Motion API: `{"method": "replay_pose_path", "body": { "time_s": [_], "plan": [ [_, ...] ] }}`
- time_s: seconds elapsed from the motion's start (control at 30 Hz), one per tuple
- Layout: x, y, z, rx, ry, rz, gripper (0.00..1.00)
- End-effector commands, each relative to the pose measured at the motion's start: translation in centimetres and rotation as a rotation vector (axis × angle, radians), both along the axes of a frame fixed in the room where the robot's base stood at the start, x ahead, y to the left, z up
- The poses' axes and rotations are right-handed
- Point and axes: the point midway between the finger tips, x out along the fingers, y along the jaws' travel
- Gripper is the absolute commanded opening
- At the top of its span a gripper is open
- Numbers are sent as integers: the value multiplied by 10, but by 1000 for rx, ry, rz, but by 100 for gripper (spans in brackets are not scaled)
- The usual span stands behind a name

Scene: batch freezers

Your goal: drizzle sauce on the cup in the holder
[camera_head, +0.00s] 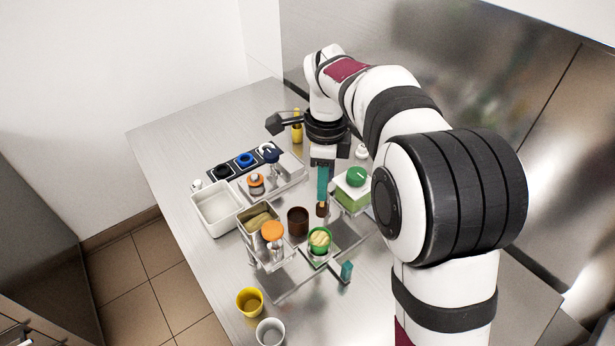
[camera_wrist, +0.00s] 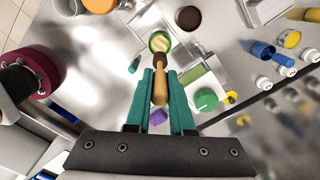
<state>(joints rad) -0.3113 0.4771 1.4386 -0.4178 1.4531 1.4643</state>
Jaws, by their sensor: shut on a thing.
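My gripper (camera_head: 322,190) has teal fingers that point down, and they also show in the wrist view (camera_wrist: 161,85). It is shut on a slim tan sauce tool (camera_wrist: 160,88) with a dark brown end. The tool also shows below the fingers in the head view (camera_head: 322,209). A green cup (camera_head: 319,241) with a pale yellow, ridged filling stands upright in the metal holder (camera_head: 320,263). In the wrist view the tool's dark end overlaps the near rim of the cup (camera_wrist: 158,42). I cannot tell its height above the cup.
A dark brown pot (camera_head: 297,221) stands left of the tool. A green-lidded container (camera_head: 354,187) is close on the right. Yellow (camera_head: 250,302) and white (camera_head: 270,332) cups stand near the front edge.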

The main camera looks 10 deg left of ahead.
Motion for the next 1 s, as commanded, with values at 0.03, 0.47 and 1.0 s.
{"method": "replay_pose_path", "body": {
  "time_s": [0.03, 0.47, 1.0],
  "plan": [
    [-1, -1, -4, -1, 1, 1, 0],
    [0, 0, -57, -1, 1, 0, 0],
    [0, 0, -67, 0, 0, 0, 0]
  ]
}}
